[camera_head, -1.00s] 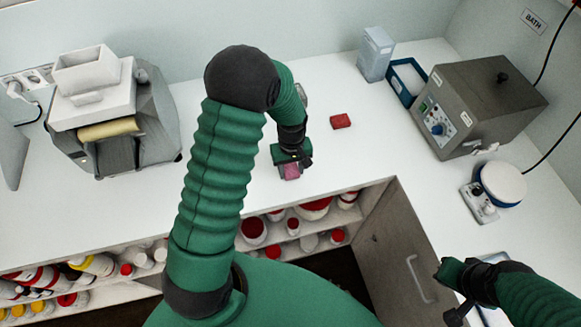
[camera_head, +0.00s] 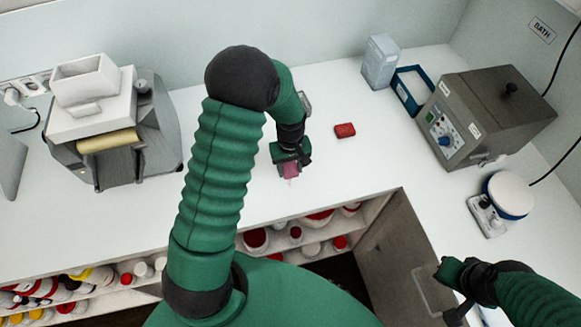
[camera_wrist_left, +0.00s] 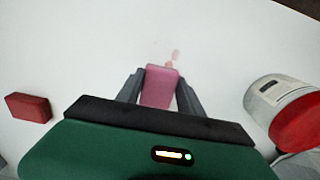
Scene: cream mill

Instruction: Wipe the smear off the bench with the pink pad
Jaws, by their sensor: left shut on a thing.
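The pink pad (camera_head: 290,170) is held in my left gripper (camera_head: 291,162), low over the white bench (camera_head: 240,135). In the left wrist view, the pink pad (camera_wrist_left: 160,87) sits between the two fingers of my left gripper (camera_wrist_left: 159,90). A faint pinkish smear (camera_wrist_left: 174,57) shows just past the pad's far end in that view. In the head view a small trace of the smear (camera_head: 290,182) shows just below the pad. I cannot tell whether the pad touches the bench. My right gripper (camera_head: 455,290) is at the lower right, its jaws unclear.
A red block (camera_head: 345,130) lies right of the left gripper. A red-lidded jar (camera_wrist_left: 290,110) shows in the wrist view. A mill (camera_head: 110,125) stands left; a blue tray (camera_head: 412,90), a bath unit (camera_head: 490,110) and a round-topped device (camera_head: 507,195) stand right. Shelves lie below the front edge.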

